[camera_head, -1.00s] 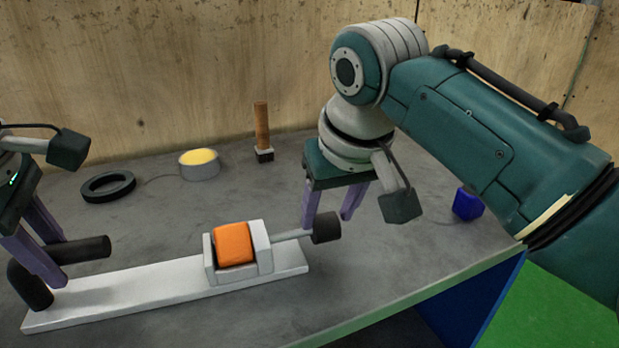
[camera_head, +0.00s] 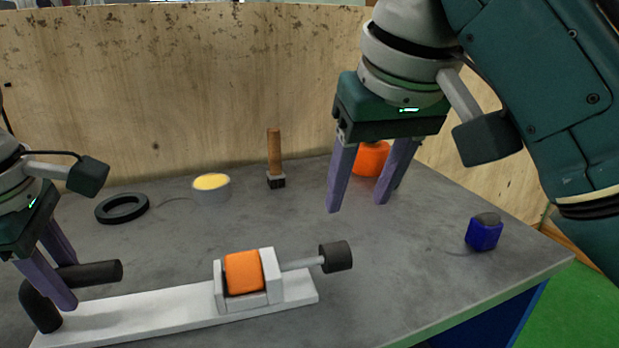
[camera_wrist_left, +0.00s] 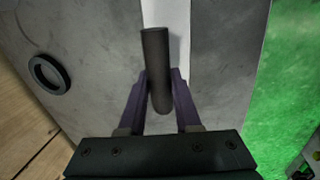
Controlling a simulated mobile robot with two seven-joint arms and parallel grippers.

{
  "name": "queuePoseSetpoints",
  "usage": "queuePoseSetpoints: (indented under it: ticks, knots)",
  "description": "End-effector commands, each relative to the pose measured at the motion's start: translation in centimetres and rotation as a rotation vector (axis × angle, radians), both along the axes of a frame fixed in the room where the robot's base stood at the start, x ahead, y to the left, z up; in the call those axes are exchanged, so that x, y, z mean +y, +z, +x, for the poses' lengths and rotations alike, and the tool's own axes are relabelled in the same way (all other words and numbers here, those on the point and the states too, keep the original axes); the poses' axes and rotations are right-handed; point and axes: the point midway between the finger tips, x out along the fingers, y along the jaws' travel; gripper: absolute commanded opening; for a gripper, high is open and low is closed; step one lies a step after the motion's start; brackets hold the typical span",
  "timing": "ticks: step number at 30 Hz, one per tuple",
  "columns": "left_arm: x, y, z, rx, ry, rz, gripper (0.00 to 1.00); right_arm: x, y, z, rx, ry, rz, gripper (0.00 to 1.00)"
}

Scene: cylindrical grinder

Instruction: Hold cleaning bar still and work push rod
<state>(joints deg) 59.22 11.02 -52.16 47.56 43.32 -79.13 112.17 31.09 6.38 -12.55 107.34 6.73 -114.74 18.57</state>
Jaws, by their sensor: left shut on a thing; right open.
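My left gripper (camera_head: 66,275) is shut on the black cleaning bar (camera_head: 95,273) at the left end of a white base plate (camera_head: 135,318). The left wrist view shows the bar (camera_wrist_left: 156,65) between the purple fingers (camera_wrist_left: 158,90). At the plate's right end a light grey holder (camera_head: 218,290) carries an orange block (camera_head: 243,272). The push rod (camera_head: 300,264), a grey shaft with a black knob (camera_head: 337,256), sticks out of the holder to the right. My right gripper (camera_head: 362,202) is open and empty, above and beyond the knob, apart from it.
Behind the plate are a black ring (camera_head: 122,208), a yellow-topped grey cup (camera_head: 211,188) and a wooden-handled tool (camera_head: 274,155). An orange object (camera_head: 371,158) sits partly hidden behind my right fingers. A blue block (camera_head: 484,233) stands near the table's right edge.

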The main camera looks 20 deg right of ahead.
Motion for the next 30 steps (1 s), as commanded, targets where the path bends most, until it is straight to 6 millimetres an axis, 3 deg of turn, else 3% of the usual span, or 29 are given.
queuePoseSetpoints:
  ticks: [1, 10, 22, 26, 30]
  knots:
    - [0.2, -0.1, 0.0, 0.002, 0.002, 0.004, 0.35, 0.0, 0.0, 0.0, 0.0, 0.0, 0.0, 0.55]
    - [0.1, 0.0, 0.0, 0.001, 0.001, 0.001, 0.67, 0.0, 0.0, 0.0, 0.0, 0.0, 0.0, 0.55]
    - [-0.1, 1.1, -0.2, -0.001, -0.003, -0.003, 0.67, 0.0, 0.0, 0.0, 0.0, 0.0, 0.0, 0.55]
    - [0.0, 3.0, -0.5, -0.004, -0.002, -0.002, 0.67, 0.0, 0.0, 0.0, 0.0, 0.0, 0.0, 0.55]
    - [0.1, 6.4, -1.2, -0.006, -0.002, -0.001, 0.67, 0.0, 0.0, 0.0, 0.0, 0.0, 0.0, 0.55]
